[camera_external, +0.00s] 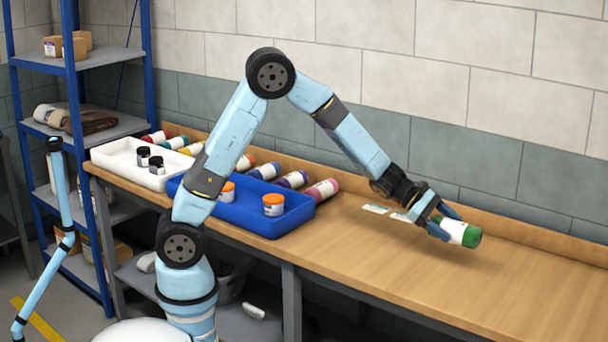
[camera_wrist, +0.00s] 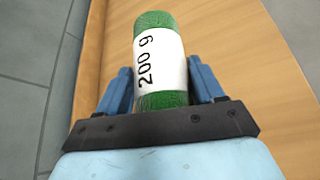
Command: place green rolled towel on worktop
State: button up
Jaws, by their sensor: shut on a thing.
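The green rolled towel (camera_external: 470,236) has a white paper band and lies sideways between the fingers of my gripper (camera_external: 440,225) in the external view. In the wrist view the towel (camera_wrist: 160,65) shows its band printed "200 g", with a blue finger on each side; my gripper (camera_wrist: 163,90) is shut on it. The towel is over the right part of the wooden worktop (camera_external: 400,270), near the back ledge. It looks slightly above the surface, but I cannot tell the exact gap. The worktop also shows in the wrist view (camera_wrist: 265,80).
A blue tray (camera_external: 270,222) with orange-lidded jars and a white tray (camera_external: 115,158) with dark jars stand on the left. Several coloured rolls (camera_external: 292,179) lie along the back. Flat cards (camera_external: 376,208) lie left of my gripper. The worktop's right front is clear.

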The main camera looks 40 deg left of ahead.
jog(key=w+d+f, duration=0.1)
jog(key=f, duration=0.1)
jog(key=w+d+f, duration=0.1)
jog(key=w+f, duration=0.1)
jog(key=w+d+f, duration=0.1)
jog(key=d+f, duration=0.1)
jog(key=shift+w+d, duration=0.1)
jog(key=shift+w, duration=0.2)
jog(key=shift+w+d+f, duration=0.2)
jog(key=shift+f, duration=0.35)
notch_tip(320, 180, down, 3)
jog(key=shift+r, duration=0.15)
jog(key=o, duration=1.1)
